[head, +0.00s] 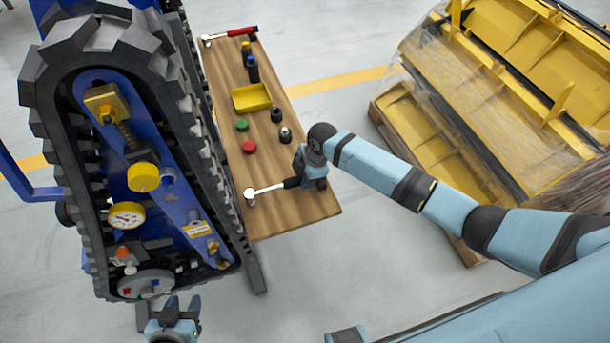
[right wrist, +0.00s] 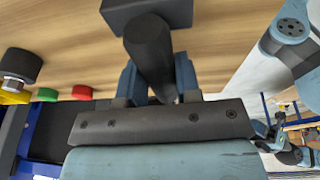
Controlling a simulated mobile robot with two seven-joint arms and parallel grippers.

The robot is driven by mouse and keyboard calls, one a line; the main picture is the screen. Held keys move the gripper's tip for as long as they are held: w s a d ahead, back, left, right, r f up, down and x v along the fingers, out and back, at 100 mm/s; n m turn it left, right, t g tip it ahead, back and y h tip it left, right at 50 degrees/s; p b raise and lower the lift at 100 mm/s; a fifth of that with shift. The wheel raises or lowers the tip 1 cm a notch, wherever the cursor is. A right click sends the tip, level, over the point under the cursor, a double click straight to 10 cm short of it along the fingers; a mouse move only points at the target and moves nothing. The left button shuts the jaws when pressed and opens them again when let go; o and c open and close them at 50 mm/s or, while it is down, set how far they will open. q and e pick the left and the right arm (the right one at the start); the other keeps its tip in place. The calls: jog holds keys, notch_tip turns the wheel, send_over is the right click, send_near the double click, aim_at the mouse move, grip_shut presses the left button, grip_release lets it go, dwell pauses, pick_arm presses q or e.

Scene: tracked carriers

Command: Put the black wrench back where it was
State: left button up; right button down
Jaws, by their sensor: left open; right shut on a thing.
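The black wrench has a silver shaft and head (head: 263,190) and a black handle, which shows large in the right wrist view (right wrist: 150,55). My right gripper (head: 295,180) is shut on the handle near the front end of the wooden bench (head: 300,212). The wrench's head points left, towards the tracked carrier. I cannot tell whether the wrench touches the bench. A dark block (right wrist: 145,12) shows beyond the handle in the right wrist view. My left gripper (head: 172,308) is open and empty, low by the carrier's lower end.
A red-handled wrench (head: 230,35) lies at the bench's far end. A yellow tray (head: 252,98), a green cap (head: 242,125), a red cap (head: 249,147) and several small dark items stand between. The tracked carrier (head: 140,150) borders the bench's left; wrapped yellow parts (head: 480,100) stand right.

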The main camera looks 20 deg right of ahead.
jog(key=c, duration=0.8)
grip_release()
